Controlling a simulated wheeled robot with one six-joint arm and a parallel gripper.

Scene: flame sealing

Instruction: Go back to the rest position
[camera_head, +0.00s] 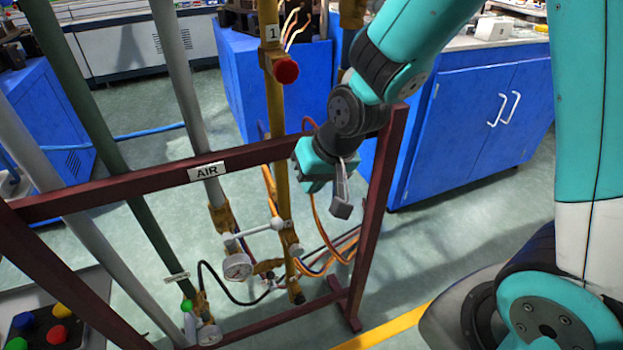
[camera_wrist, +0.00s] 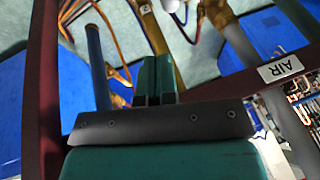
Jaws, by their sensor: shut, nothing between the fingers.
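My gripper (camera_head: 342,207) hangs at the end of my teal arm in the head view, pointing down. It is in front of the blue cabinets and close to the right upright of the dark red frame (camera_head: 377,215). In the wrist view, the two fingers of my gripper (camera_wrist: 157,62) are together with nothing between them. A yellow pipe (camera_head: 275,120) with a red knob (camera_head: 286,70) stands to the left of the gripper in the head view. The frame's upright also shows at the left of the wrist view (camera_wrist: 41,90).
An AIR label (camera_head: 207,171) sits on the frame's top bar. Below are a pressure gauge (camera_head: 237,267), a white valve handle (camera_head: 259,230) and loose hoses (camera_head: 322,236). Blue cabinets (camera_head: 465,135) stand behind. A box with coloured buttons (camera_head: 58,333) is at lower left.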

